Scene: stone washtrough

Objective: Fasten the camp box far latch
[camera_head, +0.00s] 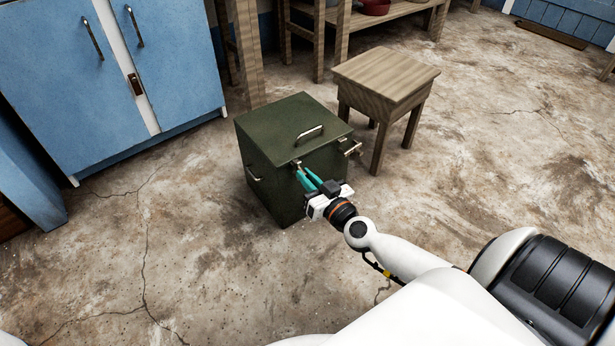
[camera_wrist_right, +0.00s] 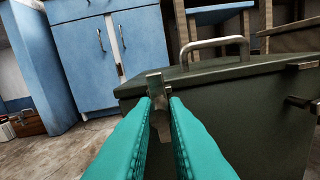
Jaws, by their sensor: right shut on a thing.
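The dark green camp box (camera_head: 268,168) stands on the floor with its lid down and a metal handle (camera_head: 309,134) on top. My right gripper (camera_head: 306,178) is at the box's front face, its teal fingers shut on a metal latch (camera_wrist_right: 155,82) just below the lid edge. The fingers hide part of this latch. The other latch (camera_head: 353,149), to the right on the same face, sticks out from the box; it shows at the right edge of the right wrist view (camera_wrist_right: 300,103). My left gripper is not in view.
A wooden stool (camera_head: 388,75) stands close behind the box on the right. A blue cabinet (camera_head: 70,75) is at the left and a wooden bench (camera_head: 385,18) at the back. The cracked stone floor (camera_head: 180,255) is clear in front and to the left.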

